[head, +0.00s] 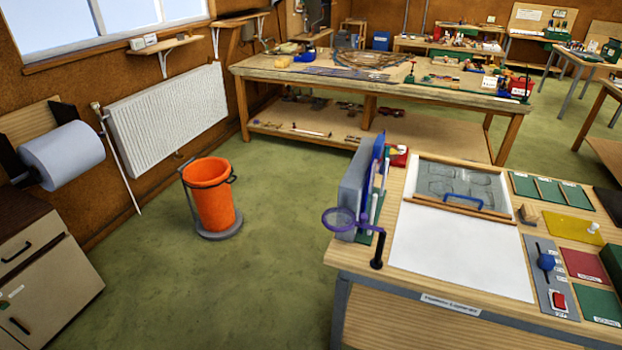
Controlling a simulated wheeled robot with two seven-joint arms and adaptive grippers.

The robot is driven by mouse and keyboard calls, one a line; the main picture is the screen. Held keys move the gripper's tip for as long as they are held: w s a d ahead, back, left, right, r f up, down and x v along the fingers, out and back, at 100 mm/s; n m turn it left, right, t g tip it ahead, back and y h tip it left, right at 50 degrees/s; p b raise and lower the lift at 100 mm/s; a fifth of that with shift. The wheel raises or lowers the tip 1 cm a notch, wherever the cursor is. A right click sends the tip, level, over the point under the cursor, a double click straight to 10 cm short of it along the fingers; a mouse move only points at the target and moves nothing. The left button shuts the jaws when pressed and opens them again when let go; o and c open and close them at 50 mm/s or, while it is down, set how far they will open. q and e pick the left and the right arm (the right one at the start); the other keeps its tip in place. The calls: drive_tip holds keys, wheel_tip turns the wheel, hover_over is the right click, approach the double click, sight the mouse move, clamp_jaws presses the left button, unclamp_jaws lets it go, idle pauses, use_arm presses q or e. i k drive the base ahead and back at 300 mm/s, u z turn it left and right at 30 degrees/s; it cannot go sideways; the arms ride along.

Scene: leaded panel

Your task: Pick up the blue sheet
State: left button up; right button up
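A blue, slightly violet sheet-like piece (378,150) stands upright at the left end of the near workbench (400,285). It is seen nearly edge-on, beside a grey upright slab (352,187), with thin pale pieces close by. Its lower part is hidden, and I cannot tell for sure that it is the blue sheet. Neither of my grippers is in view.
A purple ring on a black post (377,250) stands in front of the upright pieces. A white board (460,250), a yellow sheet (560,226) and a red sheet (583,265) lie on the bench. An orange bucket (210,195) stands on open green floor.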

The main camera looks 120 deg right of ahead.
sight(378, 146)
drive_tip(key=z, duration=1.7)
drive_tip(key=k, duration=0.35)
drive_tip(key=z, duration=2.75)
